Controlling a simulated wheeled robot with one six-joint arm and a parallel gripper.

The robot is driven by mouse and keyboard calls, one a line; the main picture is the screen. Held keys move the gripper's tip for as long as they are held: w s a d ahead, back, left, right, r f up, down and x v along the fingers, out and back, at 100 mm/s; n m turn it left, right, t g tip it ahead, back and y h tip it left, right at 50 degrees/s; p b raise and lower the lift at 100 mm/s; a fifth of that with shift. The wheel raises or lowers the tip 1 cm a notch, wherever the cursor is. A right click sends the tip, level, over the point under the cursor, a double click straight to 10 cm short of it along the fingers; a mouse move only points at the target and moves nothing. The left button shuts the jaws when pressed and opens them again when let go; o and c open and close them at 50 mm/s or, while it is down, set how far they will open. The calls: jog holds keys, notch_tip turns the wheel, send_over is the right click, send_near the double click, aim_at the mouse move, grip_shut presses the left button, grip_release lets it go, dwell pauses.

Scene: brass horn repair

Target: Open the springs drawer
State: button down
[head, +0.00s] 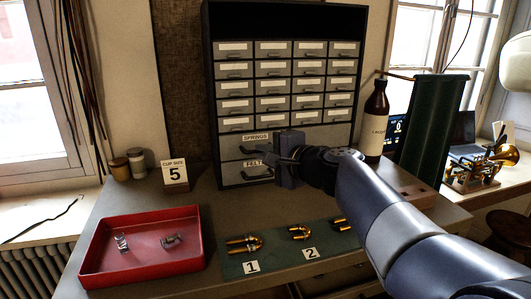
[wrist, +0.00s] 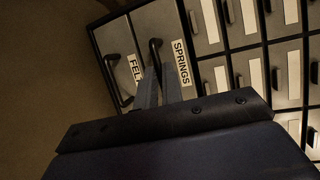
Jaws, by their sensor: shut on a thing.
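The springs drawer (head: 300,136) is a wide grey drawer labelled SPRINGS, low in the dark cabinet (head: 207,100). It looks flush with the cabinet front. In the wrist view its dark bar handle (wrist: 154,48) runs down to my gripper (wrist: 159,70), whose two fingers are shut on it. In the head view my gripper (head: 270,156) reaches in from the right and partly hides the drawer front. The felt drawer (head: 232,173) is directly below, with its label partly covered by my gripper. The wrist view shows the springs label (wrist: 182,62) beside the fingers.
Rows of small labelled drawers (head: 272,66) fill the cabinet above. A red tray (head: 145,276) with metal parts and a green mat (head: 285,262) with brass pieces lie in front. A brown bottle (head: 375,115) stands right of the cabinet, a number 5 card (head: 175,172) left.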

jog(key=s+d+b, duration=0.2)
jog(key=s+b, duration=0.1)
jog(key=s, duration=0.6)
jog(key=shift+s, duration=0.4)
jog(key=c, duration=1.5)
grip_release()
jog(key=shift+c, duration=0.2)
